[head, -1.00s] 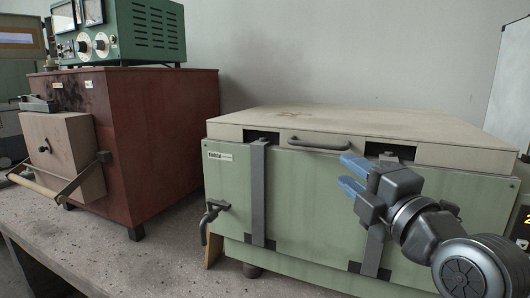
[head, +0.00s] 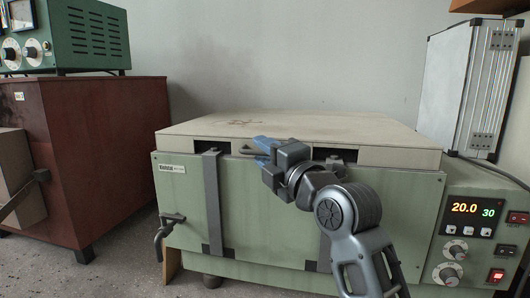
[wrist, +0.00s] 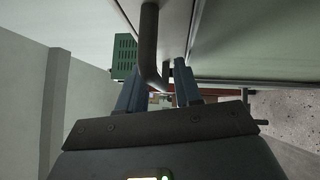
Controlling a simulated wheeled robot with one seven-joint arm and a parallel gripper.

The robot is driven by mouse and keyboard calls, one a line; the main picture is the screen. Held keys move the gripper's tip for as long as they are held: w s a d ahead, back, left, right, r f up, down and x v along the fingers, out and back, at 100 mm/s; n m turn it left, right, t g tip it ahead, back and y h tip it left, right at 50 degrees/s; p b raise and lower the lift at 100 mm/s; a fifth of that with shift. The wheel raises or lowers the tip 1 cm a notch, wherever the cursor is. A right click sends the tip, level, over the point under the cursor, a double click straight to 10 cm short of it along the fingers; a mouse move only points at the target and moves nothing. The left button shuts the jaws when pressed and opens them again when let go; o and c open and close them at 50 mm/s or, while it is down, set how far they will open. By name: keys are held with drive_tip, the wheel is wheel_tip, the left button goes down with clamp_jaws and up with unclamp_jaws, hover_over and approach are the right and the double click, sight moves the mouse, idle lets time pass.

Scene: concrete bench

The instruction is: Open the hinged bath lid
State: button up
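The bath is a pale green box (head: 265,210) with a flat beige lid (head: 330,127), which lies shut on top. A grey bar handle (head: 246,151) is on the lid's front edge, partly hidden behind my gripper. My gripper (head: 264,146) is at the handle, with its blue fingers reaching toward the lid's front edge. In the wrist view the handle (wrist: 149,40) runs down between the two spread fingers (wrist: 158,88). Gaps show beside the bar, so the gripper looks open around it. Any contact is hard to see.
A control panel (head: 468,240) with a lit display joins the bath's right side. A silver case (head: 466,85) stands behind it. A dark red cabinet (head: 95,150) carrying a green instrument (head: 85,38) stands at left. A grey tap (head: 168,235) sticks out at the bath's front left.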

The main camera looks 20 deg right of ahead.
drive_tip(key=shift+c, duration=0.4)
clamp_jaws()
